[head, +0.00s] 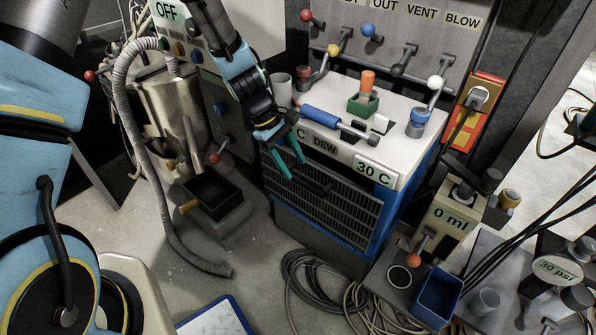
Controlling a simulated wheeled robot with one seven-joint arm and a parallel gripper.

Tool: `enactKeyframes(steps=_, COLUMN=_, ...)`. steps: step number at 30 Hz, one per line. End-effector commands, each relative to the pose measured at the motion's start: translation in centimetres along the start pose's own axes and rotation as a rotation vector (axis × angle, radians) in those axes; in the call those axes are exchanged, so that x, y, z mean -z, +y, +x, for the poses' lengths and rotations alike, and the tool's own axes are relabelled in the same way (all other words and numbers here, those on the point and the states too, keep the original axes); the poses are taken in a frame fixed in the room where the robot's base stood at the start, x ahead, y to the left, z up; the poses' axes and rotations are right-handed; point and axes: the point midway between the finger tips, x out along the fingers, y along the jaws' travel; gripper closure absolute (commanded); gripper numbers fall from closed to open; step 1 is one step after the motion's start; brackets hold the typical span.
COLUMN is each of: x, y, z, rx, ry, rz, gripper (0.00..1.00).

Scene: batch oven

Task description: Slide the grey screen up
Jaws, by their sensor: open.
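The grey screen (335,218) is a slatted panel set in the blue front of the machine with the white top, below the DEW and 30 C labels. A dark bar-like handle (318,188) shows near the screen's upper part. My gripper (295,168) has teal fingers and is open, with nothing seen between them. It hangs in front of the machine's upper left front, just above and left of the handle. I cannot tell whether the fingers touch anything. My arm hides the machine's upper left corner.
A blue-handled tool (322,118) and a green block (363,104) sit on the white top. A dark tray (212,190) and a grey hose (160,205) are at left. Coiled cables (320,280) lie on the floor below the screen. A blue bin (438,294) stands at right.

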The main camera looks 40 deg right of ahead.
Motion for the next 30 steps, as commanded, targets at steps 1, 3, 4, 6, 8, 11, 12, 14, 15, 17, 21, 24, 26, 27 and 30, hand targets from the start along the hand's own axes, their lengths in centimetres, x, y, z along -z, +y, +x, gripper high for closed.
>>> enactKeyframes(steps=1, x=-0.1, y=0.1, z=-1.3, rx=-0.002, ry=0.002, rz=0.001, gripper=0.43)
enactKeyframes(steps=3, x=0.0, y=0.1, z=-2.6, rx=-0.001, ry=0.001, rz=0.002, gripper=0.43)
enactKeyframes(steps=4, x=0.0, y=0.1, z=-3.2, rx=-0.002, ry=0.002, rz=0.001, gripper=0.43)
enactKeyframes(steps=6, x=0.0, y=0.0, z=-4.2, rx=-0.001, ry=0.001, rz=-0.001, gripper=0.43)
enactKeyframes(steps=8, x=0.0, y=0.0, z=-5.0, rx=-0.002, ry=0.001, rz=0.0, gripper=0.43)
enactKeyframes(steps=11, x=0.0, y=0.0, z=-5.7, rx=0.0, ry=0.0, rz=0.001, gripper=0.43)
enactKeyframes(steps=12, x=0.0, y=0.0, z=-5.9, rx=0.0, ry=0.0, rz=0.001, gripper=0.43)
enactKeyframes(steps=14, x=0.0, y=0.0, z=-6.1, rx=0.0, ry=0.0, rz=0.001, gripper=0.43)
enactKeyframes(steps=15, x=0.0, y=0.0, z=-6.1, rx=0.0, ry=0.0, rz=0.001, gripper=0.43)
enactKeyframes(steps=17, x=0.0, y=0.0, z=-6.1, rx=0.001, ry=-0.001, rz=0.0, gripper=0.43)
enactKeyframes(steps=21, x=0.0, y=0.0, z=-6.1, rx=0.001, ry=-0.001, rz=0.0, gripper=0.43)
enactKeyframes(steps=24, x=0.0, y=0.0, z=-6.1, rx=0.001, ry=-0.001, rz=0.0, gripper=0.43)
enactKeyframes(steps=26, x=0.0, y=0.0, z=-6.1, rx=0.001, ry=-0.001, rz=0.0, gripper=0.43)
enactKeyframes(steps=27, x=0.0, y=0.0, z=-6.1, rx=0.001, ry=-0.001, rz=0.0, gripper=0.43)
enactKeyframes(steps=30, x=0.1, y=-0.1, z=-6.3, rx=0.0, ry=0.003, rz=0.002, gripper=0.43)
